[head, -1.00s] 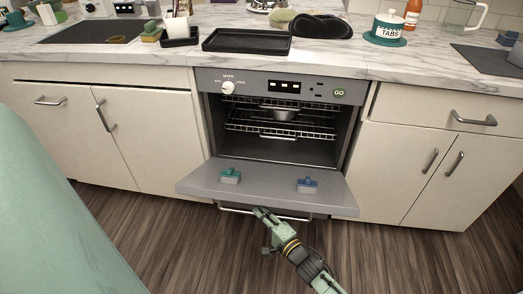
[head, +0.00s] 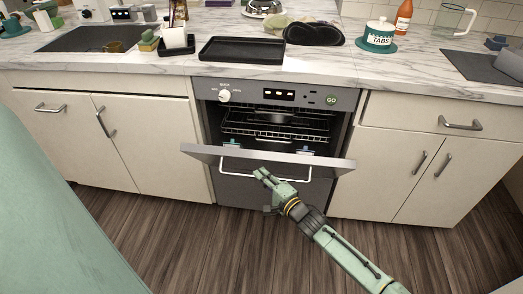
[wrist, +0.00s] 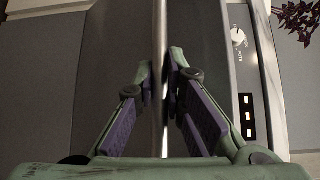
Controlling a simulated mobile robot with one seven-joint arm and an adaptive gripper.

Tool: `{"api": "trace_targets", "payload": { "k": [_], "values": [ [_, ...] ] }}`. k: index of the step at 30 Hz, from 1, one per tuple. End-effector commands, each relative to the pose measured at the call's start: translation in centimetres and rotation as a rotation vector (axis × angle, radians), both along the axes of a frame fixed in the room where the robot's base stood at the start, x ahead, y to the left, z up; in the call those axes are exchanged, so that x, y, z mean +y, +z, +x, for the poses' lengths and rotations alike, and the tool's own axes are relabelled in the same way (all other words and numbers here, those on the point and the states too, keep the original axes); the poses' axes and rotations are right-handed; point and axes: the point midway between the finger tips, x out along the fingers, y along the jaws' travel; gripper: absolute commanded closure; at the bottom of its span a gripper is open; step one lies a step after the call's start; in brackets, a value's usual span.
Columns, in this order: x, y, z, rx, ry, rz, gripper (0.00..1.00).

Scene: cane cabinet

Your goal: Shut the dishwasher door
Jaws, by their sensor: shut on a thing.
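The dishwasher door (head: 238,184) is hinged at the bottom and stands partly raised, with its top edge tilted out from the dishwasher opening. Its metal bar handle (head: 275,175) runs across the front face. My gripper (head: 261,174) is at the handle near the middle of the door. In the wrist view the two fingers (wrist: 160,88) are closed on either side of the handle bar (wrist: 160,125). Most of the lower interior is hidden behind the door.
The control panel (head: 278,95) with a dial and a green GO button is above the opening. Closed cabinets (head: 155,140) flank both sides. The marble counter (head: 330,67) above holds a black tray (head: 241,50). The wooden floor (head: 190,250) in front is clear.

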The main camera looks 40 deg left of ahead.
Motion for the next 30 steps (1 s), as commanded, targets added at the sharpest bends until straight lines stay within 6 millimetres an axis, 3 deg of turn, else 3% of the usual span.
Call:
{"api": "trace_targets", "payload": {
  "k": [7, 23, 24, 30],
  "values": [
    [0.56, 1.22, 0.92, -0.006, 0.001, 0.003, 1.00],
    [0.68, 1.43, 1.18, -0.005, 0.001, 0.004, 1.00],
    [0.67, 1.43, 1.17, -0.005, 0.001, 0.004, 0.87],
    [0.67, 1.33, 1.15, -0.003, 0.000, 0.002, 0.74]
  ]
}}
